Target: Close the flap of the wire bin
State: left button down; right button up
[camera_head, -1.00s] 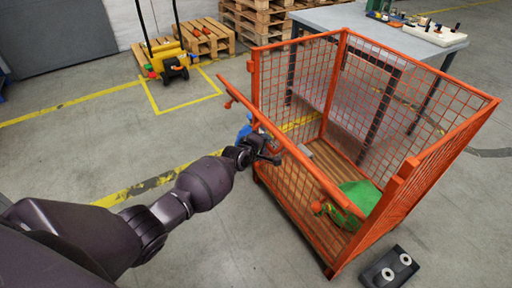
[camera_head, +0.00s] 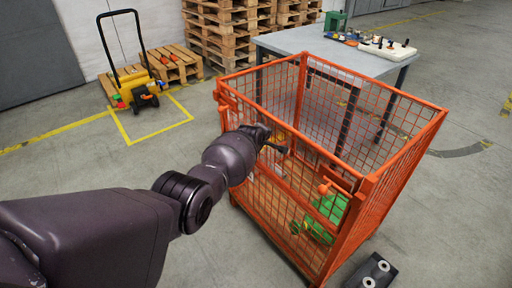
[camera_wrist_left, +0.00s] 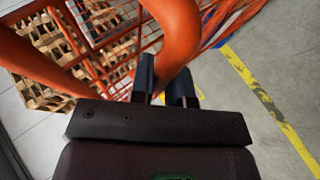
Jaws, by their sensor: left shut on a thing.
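The orange wire bin (camera_head: 405,155) stands on the floor, open at the top. Its flap (camera_head: 312,168) is on the side facing me and stands nearly upright, its top rail close to the corner posts. I cannot tell whether it is fully flush or latched. My left gripper (camera_head: 278,147) is at the flap's upper part, near the middle. In the left wrist view, my left gripper (camera_wrist_left: 164,88) is shut on a thick orange tube (camera_wrist_left: 178,35) of the flap; the exact contact is partly hidden.
Green and yellow things (camera_head: 325,215) lie inside the bin. A grey table (camera_head: 300,40) with small items stands behind it. A yellow cart (camera_head: 135,88) and pallets (camera_head: 210,30) are further back. Floor at left is clear.

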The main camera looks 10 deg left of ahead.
pick_arm(q)
jog(key=shift+w+d+r+b, duration=0.25)
jog(key=shift+w+d+b, duration=0.1)
jog(key=shift+w, duration=0.2)
pick_arm(e)
jog(key=shift+s+f, duration=0.6)
jog(key=shift+f, duration=0.15)
jog(key=shift+r, duration=0.1)
pick_arm(q)
jog(key=shift+r, duration=0.1)
jog(key=c, duration=1.5)
grip_release()
jog(key=o, duration=0.4)
jog(key=shift+w+d, duration=0.15)
jog(key=shift+w, duration=0.05)
jog(key=shift+s, duration=0.1)
pick_arm(e)
jog(key=shift+w+r, duration=0.25)
jog(key=shift+w, duration=0.4)
jog(key=shift+s+f, duration=0.1)
